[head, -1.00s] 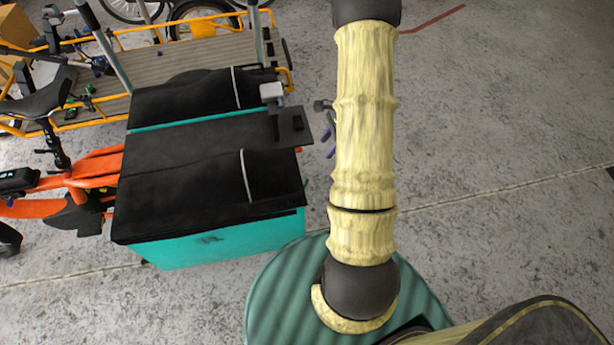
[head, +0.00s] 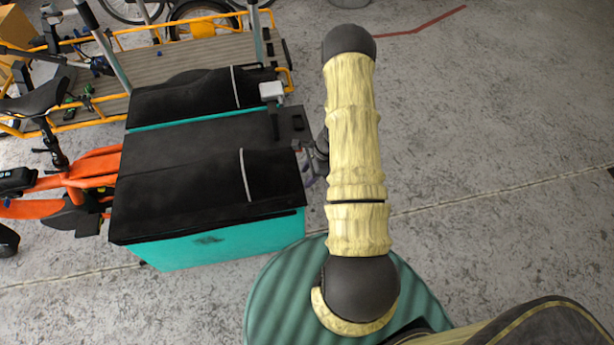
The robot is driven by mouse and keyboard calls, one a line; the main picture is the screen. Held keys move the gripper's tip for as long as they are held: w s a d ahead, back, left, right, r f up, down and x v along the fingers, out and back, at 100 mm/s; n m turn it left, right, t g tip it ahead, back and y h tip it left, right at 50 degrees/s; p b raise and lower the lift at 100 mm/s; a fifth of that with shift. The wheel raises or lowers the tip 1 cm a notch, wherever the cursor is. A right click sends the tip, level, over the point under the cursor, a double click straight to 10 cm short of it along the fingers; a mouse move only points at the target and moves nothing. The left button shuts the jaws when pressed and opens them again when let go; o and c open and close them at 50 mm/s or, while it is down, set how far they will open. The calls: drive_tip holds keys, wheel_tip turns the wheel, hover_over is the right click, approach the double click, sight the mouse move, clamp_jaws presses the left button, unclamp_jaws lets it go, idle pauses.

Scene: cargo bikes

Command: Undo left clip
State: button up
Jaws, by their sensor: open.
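The cargo box (head: 215,243) is teal with a black cover (head: 190,150), at the left centre of the head view. A black flap (head: 290,121) with a small tab lies at the cover's right edge. I cannot make out the left clip clearly; it is too small or hidden at that edge. My gripper (head: 306,165) is beside the box's right edge, just below the flap. It is open, and its jaws look empty. My wrist partly hides behind my own arm, and I cannot tell whether the jaws touch the box.
A light grey block (head: 271,91) sits at the cover's upper right. A yellow-railed cargo bike with a wooden deck (head: 185,57) stands behind. Concrete floor (head: 490,130) is clear on the right.

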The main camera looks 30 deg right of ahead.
drive_tip(key=shift+a+f, duration=0.25)
drive_tip(key=shift+f, duration=0.3)
drive_tip(key=shift+w, duration=0.1)
clamp_jaws()
